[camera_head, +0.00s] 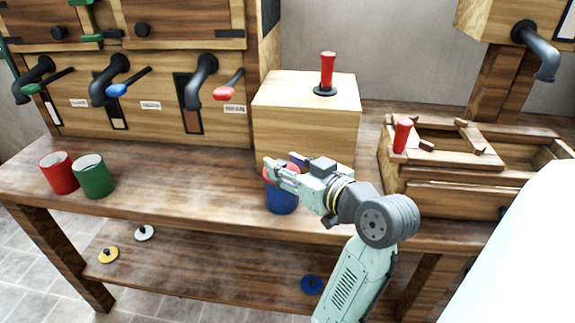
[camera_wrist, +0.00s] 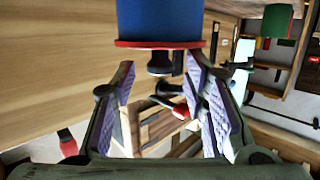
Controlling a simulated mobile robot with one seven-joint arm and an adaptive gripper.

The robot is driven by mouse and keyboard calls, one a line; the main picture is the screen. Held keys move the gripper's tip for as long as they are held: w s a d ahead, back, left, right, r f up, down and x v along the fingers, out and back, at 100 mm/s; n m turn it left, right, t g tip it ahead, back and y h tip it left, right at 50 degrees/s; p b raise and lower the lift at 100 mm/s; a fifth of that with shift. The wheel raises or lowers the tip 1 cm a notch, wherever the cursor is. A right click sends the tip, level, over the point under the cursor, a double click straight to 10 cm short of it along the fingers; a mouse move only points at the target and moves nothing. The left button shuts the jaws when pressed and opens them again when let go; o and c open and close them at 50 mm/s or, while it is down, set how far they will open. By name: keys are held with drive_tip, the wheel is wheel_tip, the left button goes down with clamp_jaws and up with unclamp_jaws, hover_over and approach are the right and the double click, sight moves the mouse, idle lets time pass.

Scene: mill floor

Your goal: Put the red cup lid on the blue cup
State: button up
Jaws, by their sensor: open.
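The blue cup (camera_head: 282,199) stands on the wooden bench in front of the wooden box, partly hidden by my gripper (camera_head: 275,167). The red lid (camera_head: 267,174) shows at the cup's top, mostly hidden in the head view. In the wrist view, which is upside down, the blue cup (camera_wrist: 160,18) has the red lid (camera_wrist: 160,44) across its mouth, looking level and touching the rim. The lid's black knob (camera_wrist: 160,62) lies between my open fingers, with a gap on each side.
A red cup (camera_head: 57,174) and a green cup (camera_head: 93,178) stand at the left of the bench. White (camera_head: 144,232), yellow (camera_head: 108,255) and blue (camera_head: 312,284) lids lie on the lower shelf. A wooden box (camera_head: 300,125) with a red-handled lever stands behind the blue cup.

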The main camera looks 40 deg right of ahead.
drive_tip(key=shift+r, duration=0.4)
drive_tip(key=shift+s+r+p, duration=0.2)
drive_tip(key=shift+s+p, duration=0.05)
drive_tip(key=shift+p, duration=0.05)
drive_tip(key=b+v, duration=0.1)
drive_tip(key=v, duration=1)
drive_tip(key=shift+s+b, duration=0.25)
drive_tip(key=shift+b, duration=0.15)
drive_tip(key=shift+r, duration=0.1)
